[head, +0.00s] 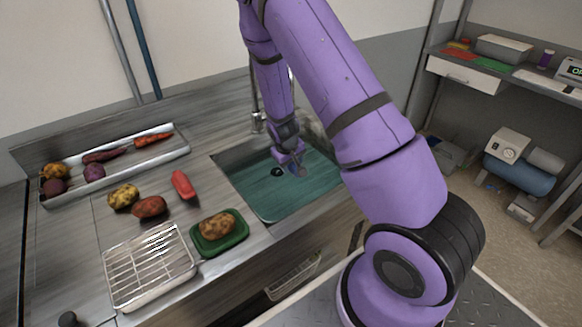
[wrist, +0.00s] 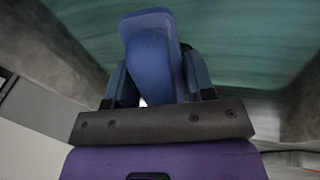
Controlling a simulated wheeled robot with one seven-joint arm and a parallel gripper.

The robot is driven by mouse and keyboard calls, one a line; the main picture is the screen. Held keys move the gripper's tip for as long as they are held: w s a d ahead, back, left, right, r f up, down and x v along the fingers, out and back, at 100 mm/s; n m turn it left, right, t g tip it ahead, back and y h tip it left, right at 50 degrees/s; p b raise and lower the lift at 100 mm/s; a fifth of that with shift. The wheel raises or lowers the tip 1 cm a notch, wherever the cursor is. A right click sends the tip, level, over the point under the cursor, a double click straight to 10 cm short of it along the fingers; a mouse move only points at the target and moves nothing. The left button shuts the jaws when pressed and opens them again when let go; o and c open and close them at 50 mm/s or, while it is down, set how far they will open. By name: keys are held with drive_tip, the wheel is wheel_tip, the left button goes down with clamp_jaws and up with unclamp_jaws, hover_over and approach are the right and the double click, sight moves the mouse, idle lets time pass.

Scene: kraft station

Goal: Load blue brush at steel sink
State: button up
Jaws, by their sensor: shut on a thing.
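My gripper (wrist: 160,88) is shut on the blue brush (wrist: 150,52), seen close up in the wrist view between the two fingers. In the head view my gripper (head: 291,165) is down over the steel sink (head: 262,198). The sink is a rectangular basin with a teal-looking inside and a dark round drain. The brush is hard to make out in the head view at the gripper's tip. I cannot tell whether it touches the sink floor.
Left of the sink are a red peeler-like tool (head: 183,184), a green tray (head: 205,247) bearing a potato (head: 217,226), and a wire rack (head: 150,268). A long tray (head: 172,155) of vegetables stands at the back. The tap (head: 256,110) rises behind the sink.

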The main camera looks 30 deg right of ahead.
drive_tip(key=shift+r, duration=4.85)
